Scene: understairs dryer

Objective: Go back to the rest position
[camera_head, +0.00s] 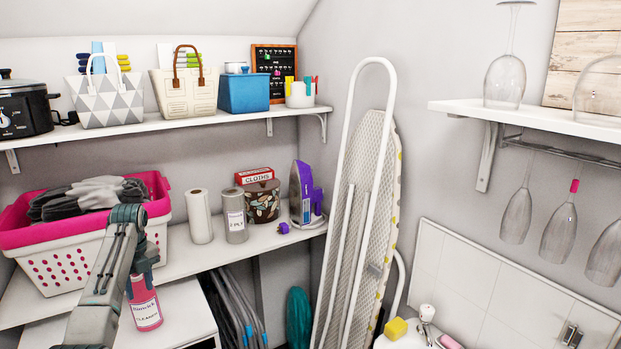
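My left arm rises from the lower left in the head view, in front of a white and pink laundry basket. My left gripper (141,262) is at its far end, pointing down, and its fingers are too small and overlapped to tell open from shut. A pink cleaner bottle (146,304) with a white label shows right below it. The bottle's top is covered by the gripper, and I cannot tell whether they touch or whether the bottle is held. My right gripper is not in view.
The laundry basket (85,252) stands on the middle shelf with paper rolls (199,217), a tin and a purple iron (302,193). A white ironing board (362,215) leans in the corner. Glasses stand and hang at the right shelf (530,115). A yellow sponge (396,328) lies lower right.

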